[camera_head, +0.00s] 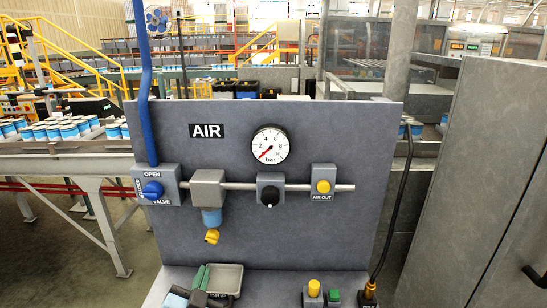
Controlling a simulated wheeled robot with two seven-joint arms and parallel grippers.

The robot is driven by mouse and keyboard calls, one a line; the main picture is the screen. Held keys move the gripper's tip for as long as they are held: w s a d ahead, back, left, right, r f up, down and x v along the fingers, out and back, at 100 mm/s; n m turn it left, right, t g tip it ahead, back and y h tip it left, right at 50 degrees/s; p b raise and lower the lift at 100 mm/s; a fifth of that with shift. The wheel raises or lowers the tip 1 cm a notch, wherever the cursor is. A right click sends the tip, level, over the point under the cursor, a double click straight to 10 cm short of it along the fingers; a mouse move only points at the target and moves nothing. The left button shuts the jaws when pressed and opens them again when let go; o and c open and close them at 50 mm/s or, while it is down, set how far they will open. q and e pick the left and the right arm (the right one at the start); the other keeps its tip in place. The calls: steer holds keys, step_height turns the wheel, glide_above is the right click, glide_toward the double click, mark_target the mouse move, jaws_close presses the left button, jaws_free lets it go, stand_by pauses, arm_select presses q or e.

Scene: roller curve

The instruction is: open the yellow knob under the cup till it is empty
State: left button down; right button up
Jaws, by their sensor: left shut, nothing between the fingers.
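The yellow knob (212,237) hangs at the bottom of the cup, slightly tilted. The cup (211,217) is blue and sits under a grey square block (208,187) on the air pipe. Whether liquid is in the cup is too small to tell. My left gripper (201,276) shows at the bottom edge, low and left of the tray, well below the knob and apart from it. It is shut and empty. My right gripper is not in view.
A grey panel carries a blue valve knob (152,190), a pressure gauge (270,144), a black knob (270,195) and a yellow air-out button (323,186). A small grey tray (228,279) lies below. Yellow (314,289) and green (334,296) buttons stand at right.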

arm_select(q)
steer(key=w+b, duration=0.1)
steer(key=w, duration=0.5)
steer(key=shift+w, duration=0.15)
steer(key=shift+d+r, duration=0.1)
steer(key=shift+r, duration=0.25)
stand_by(0.6)
steer(key=shift+p, duration=0.35)
steer(key=shift+a+r+p, duration=0.5)
steer(key=shift+a+p, duration=0.2)
steer(key=shift+a, duration=0.05)
steer(key=shift+a+f, duration=0.1)
steer(key=shift+f, duration=0.1)
steer(key=s+p, duration=0.1)
steer(key=s, duration=0.5)
steer(key=shift+a+f+p, duration=0.3)
steer(key=shift+p, duration=0.05)
